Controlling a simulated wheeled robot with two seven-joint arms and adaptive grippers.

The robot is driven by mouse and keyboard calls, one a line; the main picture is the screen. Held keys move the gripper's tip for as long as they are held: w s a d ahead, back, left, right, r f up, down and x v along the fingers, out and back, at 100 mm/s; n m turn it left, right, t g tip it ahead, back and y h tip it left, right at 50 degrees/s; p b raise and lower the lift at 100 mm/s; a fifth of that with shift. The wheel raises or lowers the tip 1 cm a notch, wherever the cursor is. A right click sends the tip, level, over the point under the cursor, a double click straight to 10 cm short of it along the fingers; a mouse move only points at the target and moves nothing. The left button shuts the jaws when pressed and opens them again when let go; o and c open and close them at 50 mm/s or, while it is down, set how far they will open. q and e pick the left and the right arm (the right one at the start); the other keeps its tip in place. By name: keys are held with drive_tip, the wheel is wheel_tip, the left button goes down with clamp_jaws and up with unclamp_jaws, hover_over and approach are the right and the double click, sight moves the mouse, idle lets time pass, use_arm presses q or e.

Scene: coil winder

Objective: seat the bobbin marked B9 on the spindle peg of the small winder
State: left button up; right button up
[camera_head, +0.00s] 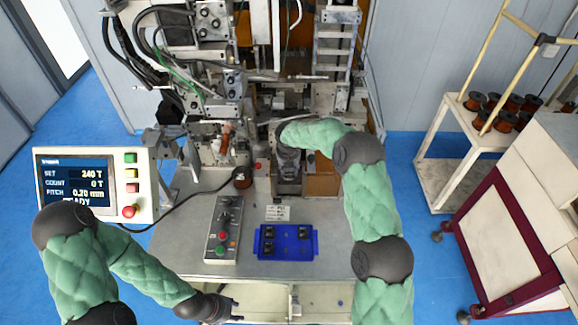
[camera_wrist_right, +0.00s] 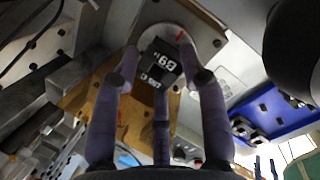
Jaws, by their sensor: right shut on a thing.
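In the right wrist view, a small dark block-like bobbin with white lettering that reads B9 (camera_wrist_right: 160,68) sits between the fingertips of my right gripper (camera_wrist_right: 163,75), which is shut on it. Right behind it is a pale round disc (camera_wrist_right: 188,36) with a red mark, on a metal part of the winder. I cannot tell whether the bobbin touches the disc, and no peg shows. In the head view my right gripper (camera_head: 289,172) points down inside the small winder (camera_head: 262,150), its fingertips hard to make out. My left gripper (camera_head: 232,309) is low at the table's front edge, its fingers too small to read.
A blue tray (camera_head: 262,254) with several dark pieces lies on the grey table, beside a button box (camera_head: 221,230). A display panel (camera_head: 75,180) stands at left. A cart (camera_head: 447,150) with copper spools is at right.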

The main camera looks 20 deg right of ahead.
drive_tip(key=shift+f, duration=0.3)
drive_tip(key=o, duration=0.8)
drive_tip(key=shift+r, duration=0.1)
drive_tip(key=v, duration=1.2)
drive_tip(key=shift+s, duration=0.1)
